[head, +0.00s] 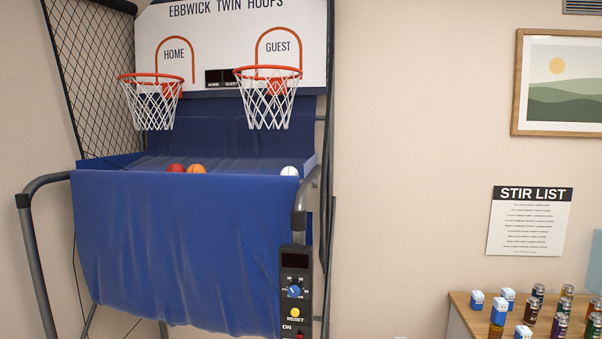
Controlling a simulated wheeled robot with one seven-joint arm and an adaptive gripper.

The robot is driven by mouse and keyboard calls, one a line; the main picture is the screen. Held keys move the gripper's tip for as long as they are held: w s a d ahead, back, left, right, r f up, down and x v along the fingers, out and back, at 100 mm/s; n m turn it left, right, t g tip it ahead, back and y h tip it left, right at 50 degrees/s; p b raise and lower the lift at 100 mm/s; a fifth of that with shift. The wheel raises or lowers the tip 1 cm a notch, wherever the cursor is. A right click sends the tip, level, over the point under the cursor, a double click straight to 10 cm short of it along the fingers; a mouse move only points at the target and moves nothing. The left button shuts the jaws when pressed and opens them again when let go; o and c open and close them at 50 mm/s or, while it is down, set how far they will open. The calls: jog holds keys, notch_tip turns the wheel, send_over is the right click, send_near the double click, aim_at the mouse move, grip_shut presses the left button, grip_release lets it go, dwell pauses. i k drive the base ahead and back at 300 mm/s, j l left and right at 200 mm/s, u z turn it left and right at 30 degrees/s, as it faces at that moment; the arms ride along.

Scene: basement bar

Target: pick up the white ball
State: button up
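The white ball (289,171) sits at the right end of the blue fabric bed (230,162) of the basketball arcade game. Only its upper part shows; the blue front cover (180,245) hides the rest. An orange ball (196,169) and a red ball (176,168) sit side by side near the middle of the bed, well left of the white ball, also partly hidden. My gripper is not in view.
Grey tube legs and rails (35,260) frame the game, with a control box (296,290) at its front right. Two netted hoops (265,100) hang above the bed. A wooden counter (462,303) with several cans and small boxes stands at the lower right. Bare wall lies between.

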aim_at(288, 171)
jog(key=i+j+z, duration=0.15)
jog(key=z, duration=0.25)
jog(key=j+z, duration=0.35)
jog(key=i+j+z, duration=0.1)
jog(key=j+z, duration=0.15)
jog(key=z, duration=0.15)
